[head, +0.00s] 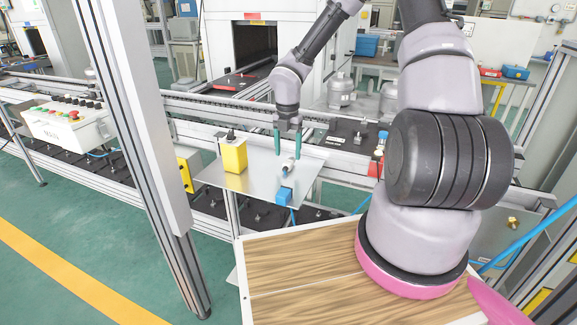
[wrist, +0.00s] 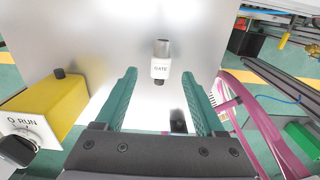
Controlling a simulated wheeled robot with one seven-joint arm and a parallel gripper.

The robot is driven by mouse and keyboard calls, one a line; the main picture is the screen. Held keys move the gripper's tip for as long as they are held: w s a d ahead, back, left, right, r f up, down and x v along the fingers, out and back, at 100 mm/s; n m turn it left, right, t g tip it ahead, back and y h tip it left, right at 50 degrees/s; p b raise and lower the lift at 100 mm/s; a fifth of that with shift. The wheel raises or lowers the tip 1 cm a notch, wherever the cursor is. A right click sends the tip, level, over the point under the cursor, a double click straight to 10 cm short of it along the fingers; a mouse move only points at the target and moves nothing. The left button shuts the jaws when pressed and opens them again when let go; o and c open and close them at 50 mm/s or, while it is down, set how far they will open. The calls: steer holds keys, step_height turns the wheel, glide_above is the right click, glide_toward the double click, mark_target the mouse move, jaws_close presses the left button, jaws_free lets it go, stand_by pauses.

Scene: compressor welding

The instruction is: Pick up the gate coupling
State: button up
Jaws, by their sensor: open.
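The gate coupling is a small white-and-grey cylinder with a "GATE" label (wrist: 160,69) and dark ends. It rests on a silver metal plate (wrist: 95,30), and it also shows in the head view (head: 288,166). My gripper (wrist: 160,76), with two teal fingers, is open and empty. In the wrist view the coupling appears centred between the fingertips, with clear gaps on both sides. In the head view my gripper (head: 288,150) is over the plate, at the coupling's far side. Whether the fingertips reach down to its level I cannot tell.
A yellow box (head: 233,156) marked "RUN" (wrist: 28,124) in the wrist view stands on the plate left of my gripper. A conveyor frame (head: 345,168) runs behind.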

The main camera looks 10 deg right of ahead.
mark_target(288, 161)
step_height(288, 161, down, 3)
steer(key=shift+f, duration=0.15)
jaws_close()
step_height(288, 161, up, 10)
steer(key=c, duration=0.6)
jaws_free()
jaws_close()
steer(key=shift+d, duration=0.1)
